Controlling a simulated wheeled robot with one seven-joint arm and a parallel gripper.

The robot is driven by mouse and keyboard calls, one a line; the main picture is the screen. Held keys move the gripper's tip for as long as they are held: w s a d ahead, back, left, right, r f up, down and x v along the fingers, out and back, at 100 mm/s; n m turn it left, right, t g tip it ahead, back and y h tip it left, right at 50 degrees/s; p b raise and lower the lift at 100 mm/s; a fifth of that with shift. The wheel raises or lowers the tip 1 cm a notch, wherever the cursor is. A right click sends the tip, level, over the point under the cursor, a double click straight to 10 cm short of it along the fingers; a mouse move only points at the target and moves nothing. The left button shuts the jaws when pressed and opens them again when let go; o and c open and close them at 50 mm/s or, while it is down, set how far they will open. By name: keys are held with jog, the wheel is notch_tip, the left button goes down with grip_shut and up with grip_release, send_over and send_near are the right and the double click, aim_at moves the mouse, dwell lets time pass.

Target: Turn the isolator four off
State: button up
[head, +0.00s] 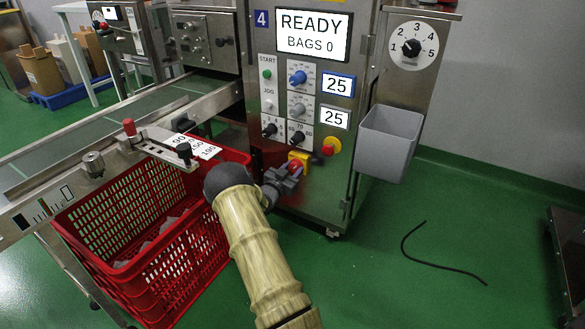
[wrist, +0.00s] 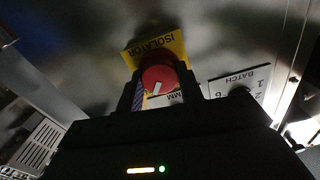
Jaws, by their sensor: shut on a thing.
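The machine marked 4 (head: 261,18) has a steel front panel with a READY, BAGS 0 screen. Its isolator is a red knob (head: 294,167) on a yellow plate (head: 304,157), low on the panel. In the wrist view the red knob (wrist: 158,78) sits below the word ISOLATOR on the yellow plate (wrist: 168,43). A white mark on the knob points down and slightly left in that view. My gripper (head: 285,178) is at the knob, and in the wrist view its fingers (wrist: 160,93) are shut on either side of it. The fingers partly hide the knob and plate.
A red emergency-style button (head: 329,148) is just right of the isolator. A grey bin (head: 388,143) hangs on the machine's right side. A red crate (head: 150,235) stands left of my arm, below the conveyor (head: 120,150). A black cable (head: 440,262) lies on the green floor.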

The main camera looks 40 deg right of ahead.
jog(key=n+p, duration=0.2)
jog(key=n, duration=0.1)
jog(key=shift+r+p, duration=0.15)
jog(key=shift+p, duration=0.2)
jog(key=n+p, duration=0.2)
jog(key=n, duration=0.2)
jog(key=shift+n, duration=0.4)
jog(key=n+p, duration=0.1)
jog(key=n, duration=0.3)
jog(key=shift+f, duration=0.2)
jog(key=n, duration=0.4)
jog(key=shift+a+f+n, duration=0.1)
jog(key=shift+n, duration=0.2)
jog(key=o, duration=1)
